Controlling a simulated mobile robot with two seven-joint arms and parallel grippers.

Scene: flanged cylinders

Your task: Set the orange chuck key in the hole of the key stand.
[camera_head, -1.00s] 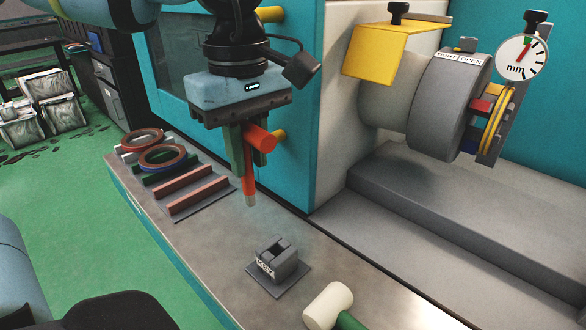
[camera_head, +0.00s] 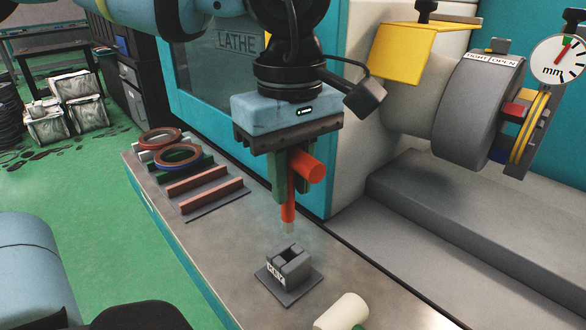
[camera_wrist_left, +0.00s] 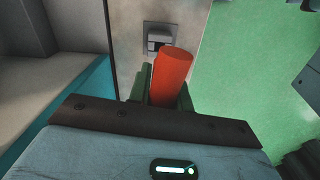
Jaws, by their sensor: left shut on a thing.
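The orange chuck key (camera_head: 308,166) is held upright in my left gripper (camera_head: 291,182), its shank and pale tip pointing down. The gripper's green fingers are shut on it. The key stand (camera_head: 290,270) is a small grey block with a hole in its top and a "KEY" label, on a flat base on the bench. The key's tip is above the stand, apart from it. In the left wrist view the orange key (camera_wrist_left: 172,78) hides part of the stand (camera_wrist_left: 157,32) beyond it. My right gripper is not in view.
A pale mallet head (camera_head: 342,311) lies close to the stand at the bench's front. Racks with rings (camera_head: 177,156) and reddish bars (camera_head: 212,195) sit to the left. The lathe chuck (camera_head: 478,110) and dial gauge (camera_head: 559,62) are at right.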

